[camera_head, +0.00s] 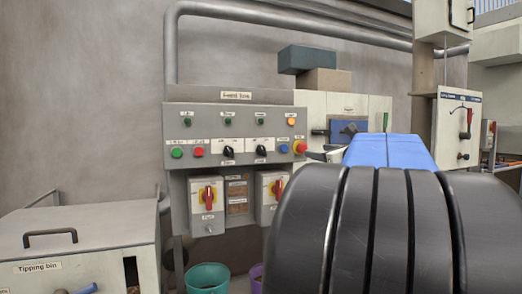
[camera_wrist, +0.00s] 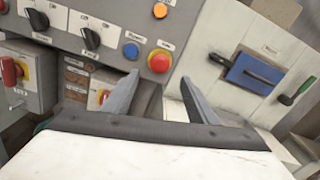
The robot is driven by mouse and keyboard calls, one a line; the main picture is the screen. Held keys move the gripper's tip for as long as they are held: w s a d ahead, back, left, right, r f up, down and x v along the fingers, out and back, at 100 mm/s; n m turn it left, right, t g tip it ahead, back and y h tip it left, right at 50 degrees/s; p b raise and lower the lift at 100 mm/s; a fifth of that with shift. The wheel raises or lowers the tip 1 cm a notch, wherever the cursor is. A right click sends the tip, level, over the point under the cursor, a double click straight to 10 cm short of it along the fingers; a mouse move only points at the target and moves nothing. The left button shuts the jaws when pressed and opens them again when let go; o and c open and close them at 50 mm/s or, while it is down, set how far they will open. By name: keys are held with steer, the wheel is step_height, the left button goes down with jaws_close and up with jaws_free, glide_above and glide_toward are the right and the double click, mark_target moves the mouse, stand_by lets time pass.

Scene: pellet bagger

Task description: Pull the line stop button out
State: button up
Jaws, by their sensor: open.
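The stop button is a red mushroom head on a yellow base at the lower right corner of the grey control panel (camera_head: 237,121). In the head view the button (camera_head: 299,146) is just left of my gripper (camera_head: 322,155). In the wrist view the button (camera_wrist: 159,61) shows between and beyond the two fingertips of my gripper (camera_wrist: 159,78). The fingers are apart and hold nothing. I see no contact with the button. The label above it is too small to read surely.
A blue button (camera_wrist: 131,50) sits close left of the stop button, and an orange lamp (camera_wrist: 160,10) is above it. Black selector knobs (camera_wrist: 91,38) are further left. To the right, a pale cabinet has a blue plate with a dark handle (camera_wrist: 262,72). Red-yellow rotary switches (camera_head: 208,196) are below.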

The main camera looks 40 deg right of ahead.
mark_target(303, 148)
steer(key=x, duration=0.9)
steer(key=shift+w, duration=0.1)
steer(key=shift+c, duration=0.3)
jaws_close()
steer(key=shift+s+a, duration=0.2)
steer(key=shift+s, duration=0.35)
steer(key=shift+o, duration=0.3)
jaws_free()
steer(key=shift+s, duration=0.1)
steer(key=v, duration=1.7)
steer(key=shift+s, duration=0.2)
